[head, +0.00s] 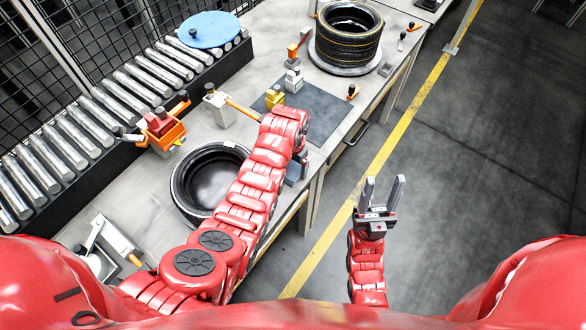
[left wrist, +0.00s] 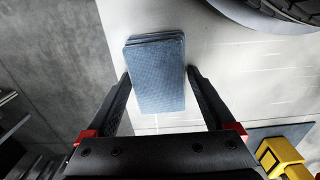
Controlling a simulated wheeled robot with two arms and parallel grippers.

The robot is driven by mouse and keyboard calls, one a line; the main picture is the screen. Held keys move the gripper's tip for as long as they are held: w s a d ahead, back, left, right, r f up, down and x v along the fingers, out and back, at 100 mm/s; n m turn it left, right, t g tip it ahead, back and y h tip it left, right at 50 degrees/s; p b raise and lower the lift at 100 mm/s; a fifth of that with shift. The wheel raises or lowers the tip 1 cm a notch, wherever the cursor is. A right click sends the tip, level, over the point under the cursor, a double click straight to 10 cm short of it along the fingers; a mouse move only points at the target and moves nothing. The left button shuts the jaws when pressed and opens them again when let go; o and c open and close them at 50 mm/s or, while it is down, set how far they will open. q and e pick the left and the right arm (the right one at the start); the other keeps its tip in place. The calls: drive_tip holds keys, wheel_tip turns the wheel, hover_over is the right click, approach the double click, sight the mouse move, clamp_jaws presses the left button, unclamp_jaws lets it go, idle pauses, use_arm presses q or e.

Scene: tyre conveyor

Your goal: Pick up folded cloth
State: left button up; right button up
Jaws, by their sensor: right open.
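The folded cloth (left wrist: 158,80) is a blue-grey stack of layers on the pale worktop, in the left wrist view. My left gripper (left wrist: 159,72) is open above it, one finger at each side of the cloth, with no clear grip on it. In the head view my left gripper (head: 300,160) points down at the table's near edge, partly hidden by its own red arm; the cloth is hard to make out there. My right gripper (head: 383,181) is open and empty over the floor, right of the table.
A black tyre (head: 183,188) lies on the worktop left of my left arm. Dark mat (head: 318,103) with a yellow block (head: 274,97) lies beyond. Stacked tyres (head: 348,40) stand farther back. A roller conveyor (head: 115,92) runs along the left. The floor at right is clear.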

sight(293, 167)
use_arm(q)
drive_tip(key=c, duration=0.9)
drive_tip(key=shift+r, duration=0.15)
drive_tip(key=shift+r+b, duration=0.75)
drive_tip(key=shift+b, duration=0.1)
drive_tip(key=shift+r+b, duration=0.65)
drive_tip(key=shift+r, duration=0.1)
drive_tip(key=s+p, duration=0.2)
drive_tip(key=s+r+p, duration=0.1)
drive_tip(key=s+p, duration=0.1)
drive_tip(key=s+r+p, duration=0.1)
drive_tip(key=s+p, duration=0.6)
drive_tip(key=s, duration=0.5)
drive_tip(key=shift+d, duration=0.15)
drive_tip(key=shift+f, duration=0.1)
